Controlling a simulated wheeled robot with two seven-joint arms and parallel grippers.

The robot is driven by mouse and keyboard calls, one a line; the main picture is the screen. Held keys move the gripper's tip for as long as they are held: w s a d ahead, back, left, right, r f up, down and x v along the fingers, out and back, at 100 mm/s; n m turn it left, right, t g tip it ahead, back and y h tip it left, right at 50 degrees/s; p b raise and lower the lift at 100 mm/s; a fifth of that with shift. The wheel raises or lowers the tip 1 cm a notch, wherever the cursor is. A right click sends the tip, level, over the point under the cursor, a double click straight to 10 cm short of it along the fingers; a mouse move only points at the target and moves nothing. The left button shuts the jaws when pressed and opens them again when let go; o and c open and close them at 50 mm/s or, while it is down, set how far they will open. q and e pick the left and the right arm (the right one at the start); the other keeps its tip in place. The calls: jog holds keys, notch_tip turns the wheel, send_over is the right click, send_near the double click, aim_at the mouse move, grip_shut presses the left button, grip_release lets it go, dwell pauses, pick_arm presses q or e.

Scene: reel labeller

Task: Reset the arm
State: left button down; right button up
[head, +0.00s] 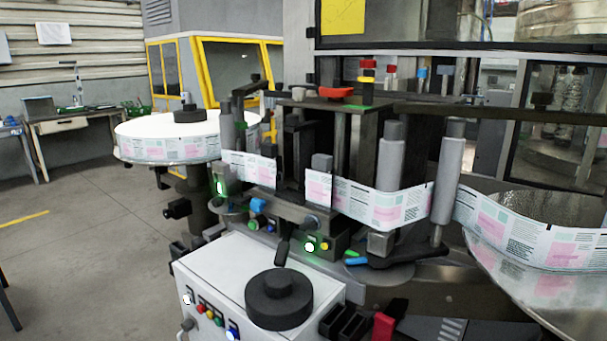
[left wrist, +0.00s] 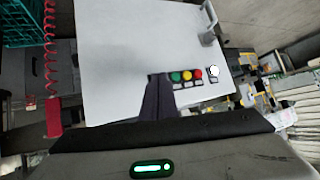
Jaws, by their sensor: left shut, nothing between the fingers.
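My left gripper (left wrist: 157,82) shows in the left wrist view, its dark fingers together with nothing between them. It points toward a white panel or box (left wrist: 120,50) with green, yellow and red buttons (left wrist: 186,76) on its edge. How far the fingertips are from the box I cannot tell. Neither gripper shows in the head view, and my right gripper is in neither picture. The reel labeller (head: 330,150) fills the middle of the head view, with a printed label strip (head: 390,208) running around its grey rollers (head: 448,180).
A white control box (head: 225,265) with buttons and a black knob-like disc (head: 279,300) stands in front. A white reel (head: 165,128) is at left. A workbench (head: 85,122) stands far left beside clear floor. A red coiled cable (left wrist: 50,45) hangs in the left wrist view.

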pick_arm(q)
jog(key=s+a+f+g, duration=0.15)
jog(key=s+f, duration=0.25)
jog(key=s, duration=0.5)
jog(key=s+a+f+n+g+y, duration=0.1)
jog(key=s+f+g, duration=0.2)
jog(key=s, duration=0.7)
jog(key=s+a+f+g, duration=0.2)
jog(key=s+f+g, duration=0.15)
jog(key=s, duration=0.55)
jog(key=w+d+f+t+h, duration=0.1)
jog(key=w+d+f+t, duration=0.1)
jog(key=f, duration=0.4)
jog(key=w+d+f+t, duration=0.2)
jog(key=d+f+t, duration=0.1)
jog(key=f, duration=0.3)
jog(key=shift+d+f+t+h, duration=0.3)
jog(key=shift+t+h, duration=0.1)
jog(key=shift+t, duration=0.1)
jog(key=shift+w, duration=0.1)
